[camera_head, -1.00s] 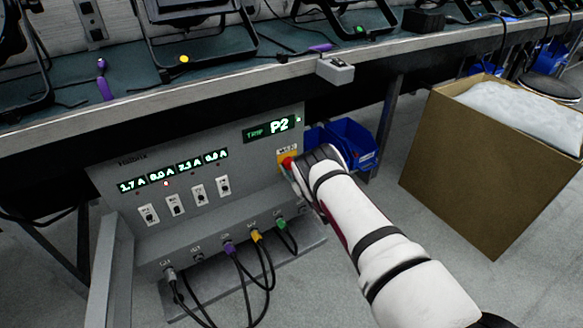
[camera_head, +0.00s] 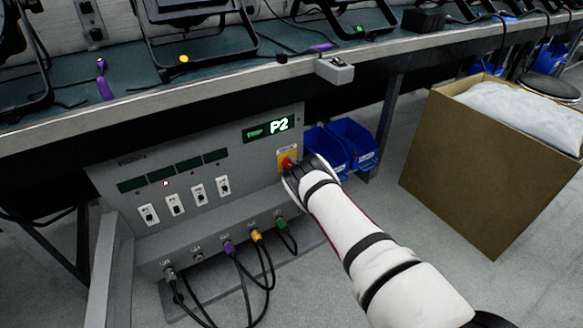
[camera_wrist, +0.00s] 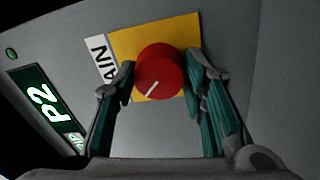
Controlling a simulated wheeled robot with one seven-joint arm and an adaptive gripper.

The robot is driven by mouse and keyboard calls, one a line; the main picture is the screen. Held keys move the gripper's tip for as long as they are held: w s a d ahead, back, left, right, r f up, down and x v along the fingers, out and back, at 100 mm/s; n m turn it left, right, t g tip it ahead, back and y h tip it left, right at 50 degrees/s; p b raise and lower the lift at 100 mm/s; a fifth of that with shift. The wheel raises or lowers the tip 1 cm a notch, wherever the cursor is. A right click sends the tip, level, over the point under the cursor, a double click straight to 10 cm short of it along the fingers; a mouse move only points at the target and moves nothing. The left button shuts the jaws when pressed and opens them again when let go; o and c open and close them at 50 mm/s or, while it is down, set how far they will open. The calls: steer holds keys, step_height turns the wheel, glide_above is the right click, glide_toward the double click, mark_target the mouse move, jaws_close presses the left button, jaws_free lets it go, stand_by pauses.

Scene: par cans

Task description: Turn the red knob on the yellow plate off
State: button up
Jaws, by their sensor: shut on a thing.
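The red knob (camera_wrist: 159,73) sits on the yellow plate (camera_wrist: 187,38) on the grey panel. In the wrist view its white pointer line slants toward the lower left. My gripper (camera_wrist: 163,82) has a finger on each side of the knob and is shut on it. In the head view the knob (camera_head: 288,163) shows just beyond my gripper (camera_head: 292,170), and the yellow plate (camera_head: 284,155) is partly hidden. The current readouts (camera_head: 174,171) on the panel are dark, while the "P2" display (camera_head: 268,128) is lit green.
Several white switches (camera_head: 174,204) and plugged cables (camera_head: 256,236) are left of and below the knob. Blue bins (camera_head: 350,140) stand right of the panel. A cardboard box (camera_head: 470,160) is at the right. The bench edge (camera_head: 230,80) runs above the panel.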

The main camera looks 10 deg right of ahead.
steer(key=shift+n, duration=0.3)
steer(key=o, duration=1.2)
steer(key=shift+c, duration=0.2)
steer(key=shift+s, duration=0.1)
steer(key=v, duration=1.1)
steer(key=shift+s, duration=0.4)
steer(key=shift+d+f, duration=0.1)
steer(key=shift+d, duration=0.05)
